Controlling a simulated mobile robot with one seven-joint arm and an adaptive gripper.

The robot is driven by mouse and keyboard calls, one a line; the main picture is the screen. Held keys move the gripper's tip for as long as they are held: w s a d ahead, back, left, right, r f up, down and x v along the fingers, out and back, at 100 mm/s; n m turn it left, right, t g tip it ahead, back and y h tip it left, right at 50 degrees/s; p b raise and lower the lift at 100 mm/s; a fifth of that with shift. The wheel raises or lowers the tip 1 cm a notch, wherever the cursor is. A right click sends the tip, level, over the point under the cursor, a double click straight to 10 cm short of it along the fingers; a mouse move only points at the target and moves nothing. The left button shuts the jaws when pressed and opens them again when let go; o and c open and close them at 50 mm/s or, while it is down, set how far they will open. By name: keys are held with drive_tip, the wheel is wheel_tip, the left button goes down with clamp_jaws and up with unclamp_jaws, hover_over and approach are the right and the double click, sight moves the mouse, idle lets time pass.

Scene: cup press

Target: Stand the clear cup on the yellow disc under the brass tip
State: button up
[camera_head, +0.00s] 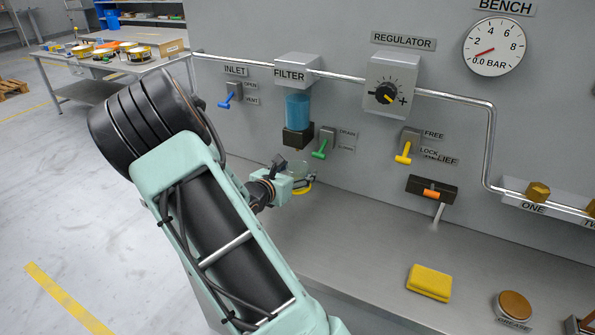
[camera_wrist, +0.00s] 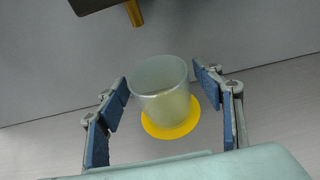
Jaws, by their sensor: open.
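The clear cup (camera_wrist: 160,95) stands upright on the yellow disc (camera_wrist: 192,123) in the wrist view, with the disc's rim showing in front and to the right. The brass tip (camera_wrist: 134,13) hangs from a dark block above and behind the cup. My gripper (camera_wrist: 161,82) is open, with one blue-padded finger on each side of the cup and gaps between pads and cup. In the head view my gripper (camera_head: 306,178) is by the wall under the filter, and the cup (camera_head: 297,169) and disc (camera_head: 302,189) show partly behind it.
The filter's blue bowl (camera_head: 297,110) and dark block (camera_head: 298,137) are above my gripper. A green lever (camera_head: 320,152) is close on its right. A yellow sponge (camera_head: 429,282) and grease tin (camera_head: 514,306) lie farther right on the bench. The bench between is clear.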

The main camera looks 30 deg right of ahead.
drive_tip(key=v, duration=1.1)
drive_tip(key=shift+s+a+p, duration=0.1)
drive_tip(key=shift+a+p, duration=0.05)
drive_tip(key=shift+p, duration=0.25)
